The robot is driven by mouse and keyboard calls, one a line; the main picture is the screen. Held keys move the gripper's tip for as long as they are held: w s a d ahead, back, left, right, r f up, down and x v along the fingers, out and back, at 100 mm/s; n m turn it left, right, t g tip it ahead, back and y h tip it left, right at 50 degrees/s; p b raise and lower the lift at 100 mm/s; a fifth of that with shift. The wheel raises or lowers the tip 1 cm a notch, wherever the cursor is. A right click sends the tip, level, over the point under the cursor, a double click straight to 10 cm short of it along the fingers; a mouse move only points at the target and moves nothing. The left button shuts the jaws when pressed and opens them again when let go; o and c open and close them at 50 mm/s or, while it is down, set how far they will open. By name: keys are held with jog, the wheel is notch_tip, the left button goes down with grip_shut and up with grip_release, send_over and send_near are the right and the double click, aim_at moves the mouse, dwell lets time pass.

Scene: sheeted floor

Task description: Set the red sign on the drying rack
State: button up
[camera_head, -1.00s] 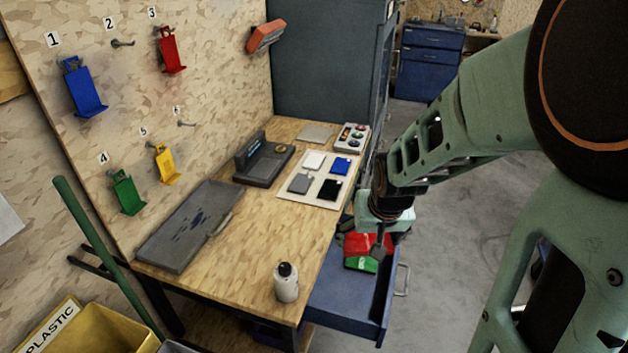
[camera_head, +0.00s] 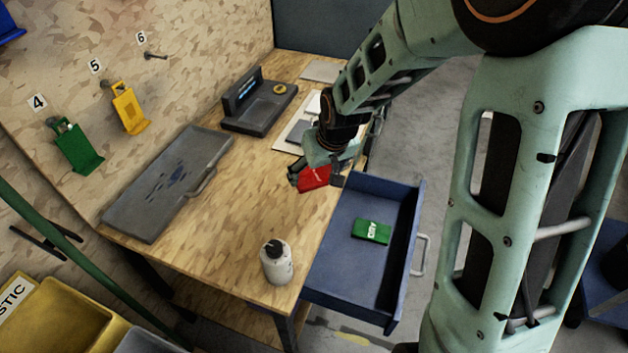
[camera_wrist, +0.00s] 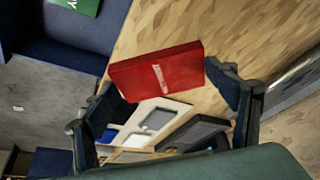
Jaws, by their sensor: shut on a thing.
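The red sign (camera_head: 314,178), a small red block with white lettering, is held in my gripper (camera_head: 318,176) over the right edge of the workbench. In the wrist view the red sign (camera_wrist: 158,72) spans between the two dark fingers of my gripper (camera_wrist: 168,88), which are shut on it. A grey tray with dark blue wet-looking marks and a handle (camera_head: 150,215) lies at the bench's left side, apart from the gripper; it may be the drying rack. A green sign (camera_head: 372,231) lies in the open blue drawer (camera_head: 345,285).
A white bottle (camera_head: 277,265) stands at the bench's front corner. A dark device (camera_head: 262,112) sits farther back. A pale board (camera_head: 290,137) is partly hidden by my arm. Green (camera_head: 78,148) and yellow (camera_head: 130,108) holders hang on the wall. The middle of the bench (camera_head: 215,215) is clear.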

aim_at(312, 199)
jog(key=shift+a+f, duration=0.55)
jog(key=shift+d+f+b, duration=0.1)
jog(key=shift+f+b, duration=2.45)
jog(key=shift+f, duration=0.7)
jog(key=shift+f+b, duration=0.55)
jog(key=shift+f, duration=0.1)
jog(key=o, duration=1.2)
jog(key=shift+r, duration=0.1)
